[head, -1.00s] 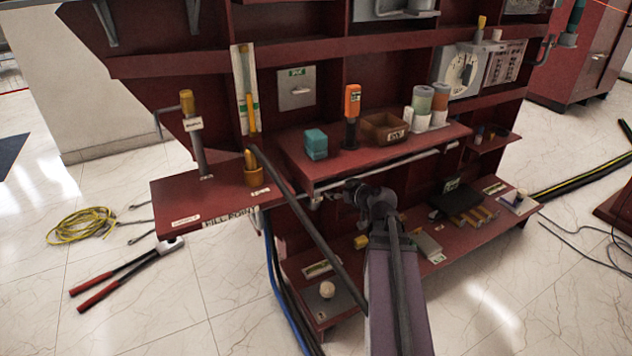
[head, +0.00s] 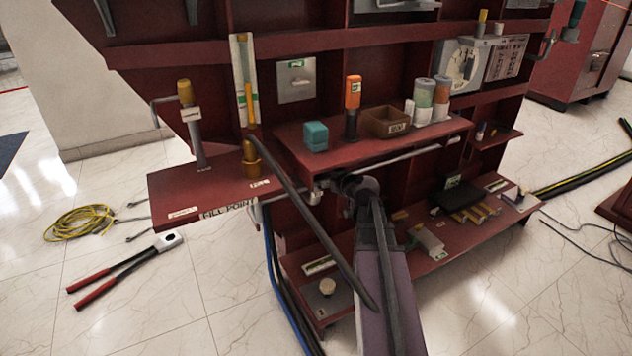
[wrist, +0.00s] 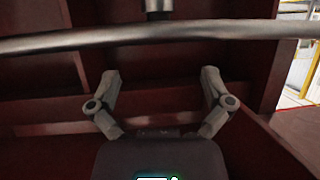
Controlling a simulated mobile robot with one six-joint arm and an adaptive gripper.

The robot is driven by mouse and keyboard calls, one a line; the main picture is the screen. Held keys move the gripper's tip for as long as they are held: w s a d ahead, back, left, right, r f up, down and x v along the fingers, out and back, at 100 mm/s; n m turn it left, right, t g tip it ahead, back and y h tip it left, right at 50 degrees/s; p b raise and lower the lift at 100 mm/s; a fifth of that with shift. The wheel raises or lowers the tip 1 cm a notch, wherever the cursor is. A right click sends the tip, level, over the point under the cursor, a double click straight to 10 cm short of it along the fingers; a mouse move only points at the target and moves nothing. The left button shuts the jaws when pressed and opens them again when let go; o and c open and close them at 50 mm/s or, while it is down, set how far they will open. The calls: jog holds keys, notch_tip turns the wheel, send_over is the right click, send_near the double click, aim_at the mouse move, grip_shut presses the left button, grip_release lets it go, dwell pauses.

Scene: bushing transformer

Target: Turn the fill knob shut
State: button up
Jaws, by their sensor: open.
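I cannot tell for certain which part is the fill knob. The "FILL POINT" label (head: 229,210) is on the front edge of the left red shelf (head: 175,190). An amber fitting (head: 250,155) with a dark hose stands on that shelf. A small pale knob-like part (head: 314,197) hangs under the middle shelf's left end. My gripper (head: 325,184) is beside it, partly hidden by the shelf and my arm. In the wrist view my gripper (wrist: 160,75) is open, with nothing between its fingers. A metal pipe (wrist: 160,35) crosses ahead, and a short metal cylinder (wrist: 158,7) shows above it.
The dark hose (head: 310,230) hangs down across my arm's left side. The middle shelf (head: 370,148) overhangs my gripper and carries an orange-handled tool (head: 352,105) and a brown box (head: 388,122).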

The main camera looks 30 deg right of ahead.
aim_at(316, 177)
jog(key=shift+b+x, duration=1.1)
jog(key=shift+x, duration=2.4)
jog(key=shift+r, duration=0.1)
jog(key=c, duration=1.1)
